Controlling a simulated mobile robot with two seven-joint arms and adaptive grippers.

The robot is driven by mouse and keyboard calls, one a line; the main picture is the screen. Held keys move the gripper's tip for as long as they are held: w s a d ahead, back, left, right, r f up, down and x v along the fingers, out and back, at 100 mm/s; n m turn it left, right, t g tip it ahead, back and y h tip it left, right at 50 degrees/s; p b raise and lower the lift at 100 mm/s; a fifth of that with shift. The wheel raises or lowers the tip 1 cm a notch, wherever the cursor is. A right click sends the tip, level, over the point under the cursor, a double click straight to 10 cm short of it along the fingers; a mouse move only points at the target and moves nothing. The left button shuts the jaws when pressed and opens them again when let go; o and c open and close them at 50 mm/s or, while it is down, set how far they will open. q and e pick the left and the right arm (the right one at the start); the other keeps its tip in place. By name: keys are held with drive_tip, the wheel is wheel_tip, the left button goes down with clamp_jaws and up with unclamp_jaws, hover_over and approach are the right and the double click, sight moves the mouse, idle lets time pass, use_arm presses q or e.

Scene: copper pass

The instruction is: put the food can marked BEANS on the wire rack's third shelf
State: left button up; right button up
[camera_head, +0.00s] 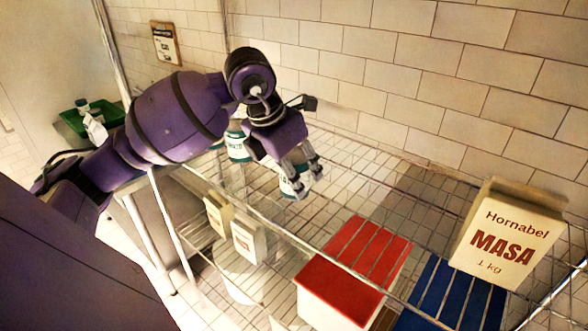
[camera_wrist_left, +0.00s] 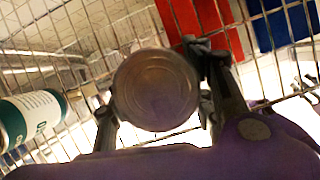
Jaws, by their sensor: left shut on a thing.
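My left gripper (camera_head: 305,177) reaches in over the wire rack's top visible shelf (camera_head: 352,205), its fingers shut on a pale can with a teal band (camera_head: 293,183). In the left wrist view the can's round metal lid (camera_wrist_left: 156,89) faces the camera, with a finger on each side. Its label wording cannot be read, and I cannot tell whether its base touches the wires. A second can with a green and white label (camera_head: 237,147) stands on the rack behind and left of it; it also shows in the left wrist view (camera_wrist_left: 32,118). My right gripper is out of view.
A MASA box (camera_head: 505,236) stands on the same shelf at the right. Below the wires are a red-lidded box (camera_head: 352,262), a blue item (camera_head: 455,293) and small cartons (camera_head: 248,240). Bare wire lies between the held can and the MASA box.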

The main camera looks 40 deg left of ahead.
use_arm(q)
drive_tip(key=shift+w+f, duration=0.1)
drive_tip(key=shift+f, duration=0.1)
drive_tip(key=o, duration=1.6)
drive_tip(key=shift+r, duration=0.4)
drive_tip(key=v, duration=1.1)
drive_tip(key=shift+s+r, duration=0.2)
drive_tip(key=shift+s, duration=0.1)
